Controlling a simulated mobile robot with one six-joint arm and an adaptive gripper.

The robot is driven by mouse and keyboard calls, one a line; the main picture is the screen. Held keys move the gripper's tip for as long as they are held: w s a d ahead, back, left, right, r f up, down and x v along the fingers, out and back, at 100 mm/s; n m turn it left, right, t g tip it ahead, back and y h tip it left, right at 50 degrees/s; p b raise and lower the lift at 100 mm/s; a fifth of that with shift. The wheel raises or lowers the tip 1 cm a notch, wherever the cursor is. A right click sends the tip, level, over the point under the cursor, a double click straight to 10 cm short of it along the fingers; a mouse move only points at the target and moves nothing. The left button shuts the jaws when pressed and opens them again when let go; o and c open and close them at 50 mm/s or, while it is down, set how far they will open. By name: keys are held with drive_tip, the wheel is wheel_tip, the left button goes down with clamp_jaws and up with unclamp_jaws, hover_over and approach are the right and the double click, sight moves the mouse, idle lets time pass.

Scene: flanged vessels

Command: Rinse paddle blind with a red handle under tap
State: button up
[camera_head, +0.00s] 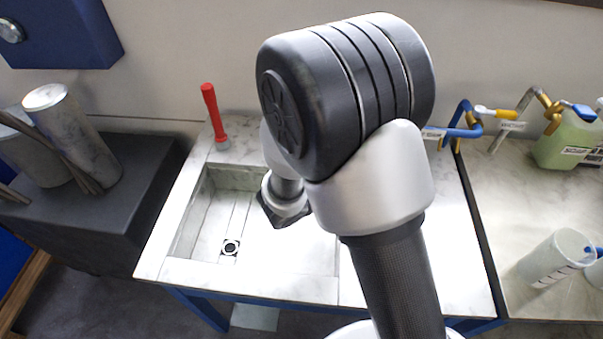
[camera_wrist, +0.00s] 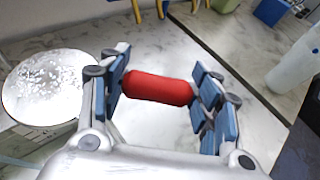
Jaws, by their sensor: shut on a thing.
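In the wrist view, my gripper (camera_wrist: 160,76) is shut on a red cylindrical handle (camera_wrist: 158,89), which lies crosswise between its blue pads. A round, shiny, speckled metal disc (camera_wrist: 44,88) shows left of the left finger. It looks like the plate of the paddle blind, but the finger hides any join to the handle. In the head view, my arm hides the gripper and the held handle. The sink (camera_head: 205,225), with a dark drain, lies at the middle left. I cannot clearly make out a tap spout over it.
A red upright rod (camera_head: 213,112) stands at the sink's back rim. Blue and yellow pipework (camera_head: 466,132), a green container (camera_head: 566,138) and a clear beaker (camera_head: 550,262) are on the right. Metal cylinders (camera_head: 75,137) stand on a dark block at left. Pale worktop right of the sink looks clear.

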drive_tip(key=shift+a, duration=0.1)
drive_tip(key=shift+s+a, duration=0.1)
drive_tip(key=shift+a, duration=0.4)
drive_tip(key=s+d, duration=0.2)
drive_tip(key=s, duration=0.5)
drive_tip(key=shift+s+b, duration=0.4)
drive_tip(key=shift+b, duration=0.05)
idle(0.4)
drive_tip(key=shift+d+r, duration=0.1)
idle(1.1)
